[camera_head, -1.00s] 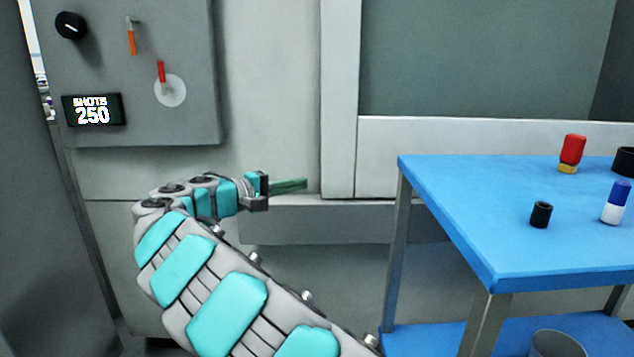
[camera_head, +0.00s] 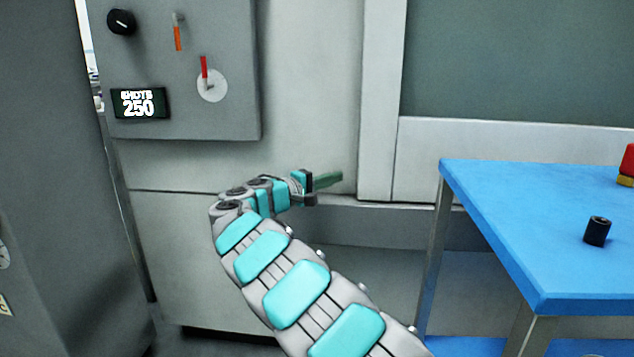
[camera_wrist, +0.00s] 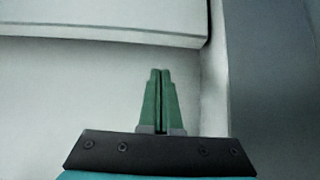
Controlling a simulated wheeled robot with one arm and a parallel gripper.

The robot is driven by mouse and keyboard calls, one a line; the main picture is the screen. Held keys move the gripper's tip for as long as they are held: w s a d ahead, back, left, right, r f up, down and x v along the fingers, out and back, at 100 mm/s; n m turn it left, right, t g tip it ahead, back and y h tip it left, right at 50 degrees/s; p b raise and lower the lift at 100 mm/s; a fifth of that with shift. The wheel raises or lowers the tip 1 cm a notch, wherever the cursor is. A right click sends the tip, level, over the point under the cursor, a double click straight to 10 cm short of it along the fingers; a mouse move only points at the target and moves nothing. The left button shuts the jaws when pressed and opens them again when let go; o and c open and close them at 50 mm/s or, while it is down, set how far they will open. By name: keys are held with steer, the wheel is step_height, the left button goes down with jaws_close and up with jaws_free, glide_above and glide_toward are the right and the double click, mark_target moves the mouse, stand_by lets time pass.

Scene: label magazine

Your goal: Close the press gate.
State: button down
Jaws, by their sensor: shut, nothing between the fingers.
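The press front fills the back of the head view. A grey-green window panel (camera_head: 520,60) sits in a pale frame with an upright bar (camera_head: 380,100) and a lower rail (camera_head: 500,150). This looks like the press gate; I cannot tell for sure how far it stands open. My gripper (camera_head: 330,180) is shut and empty, its green fingers pointing right, just left of the foot of the upright bar. In the wrist view the shut fingers (camera_wrist: 160,75) point at a pale panel (camera_wrist: 100,75). Contact cannot be told.
A blue table (camera_head: 540,230) stands at the right, with a black cylinder (camera_head: 597,231) and a red bottle (camera_head: 628,160) on it. A control box (camera_head: 190,110) with a knob, levers and a display reading 250 hangs at upper left. A grey cabinet (camera_head: 40,180) borders the left.

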mark_target(437, 183)
steer(key=shift+s+d+r, duration=0.25)
steer(key=shift+s+d, duration=0.05)
steer(key=shift+d, duration=0.15)
steer(key=shift+s+d+f, duration=0.1)
steer(key=shift+d+f, duration=0.05)
steer(key=shift+d, duration=0.6)
steer(key=shift+s+d, duration=0.1)
steer(key=shift+d, duration=0.25)
steer(key=s+d+b, duration=0.1)
steer(key=d+b, duration=0.1)
steer(key=d, duration=0.5)
steer(key=s+d+b, duration=0.2)
steer(key=d+b, duration=0.1)
steer(key=d, duration=0.5)
steer(key=s+d+b, duration=0.1)
steer(key=d+b, duration=0.2)
steer(key=d, duration=0.4)
steer(key=shift+s+d+f, duration=0.1)
steer(key=shift+s+d, duration=0.25)
steer(key=shift+d, duration=0.6)
steer(key=shift+a, duration=0.1)
